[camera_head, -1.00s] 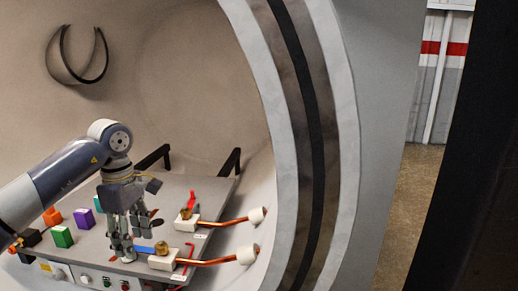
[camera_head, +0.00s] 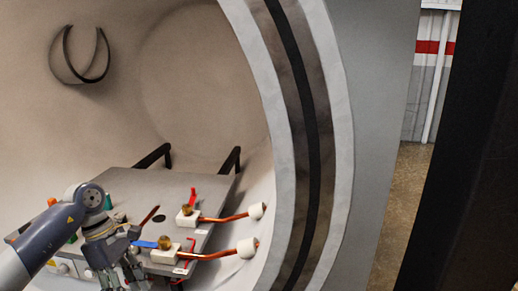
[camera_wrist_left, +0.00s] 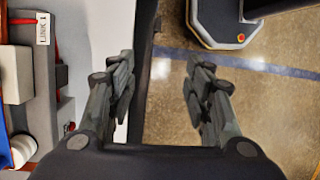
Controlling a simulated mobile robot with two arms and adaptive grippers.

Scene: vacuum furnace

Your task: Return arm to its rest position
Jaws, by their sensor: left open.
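My left arm (camera_head: 50,235) comes in from the lower left in the head view. Its gripper (camera_head: 125,278) is low at the front edge of the grey panel (camera_head: 137,186), with its fingers pointing down near the picture's bottom edge. In the left wrist view the gripper (camera_wrist_left: 162,82) has its two fingers wide apart with nothing between them. Below it are a dark edge and open floor. My right gripper is in neither view.
The panel carries a blue-handled valve (camera_head: 163,243) and a red-handled valve (camera_head: 187,210), with copper pipes (camera_head: 225,219) to the chamber wall. The round furnace rim (camera_head: 335,150) stands to the right. Speckled floor (camera_wrist_left: 175,100) shows in the left wrist view.

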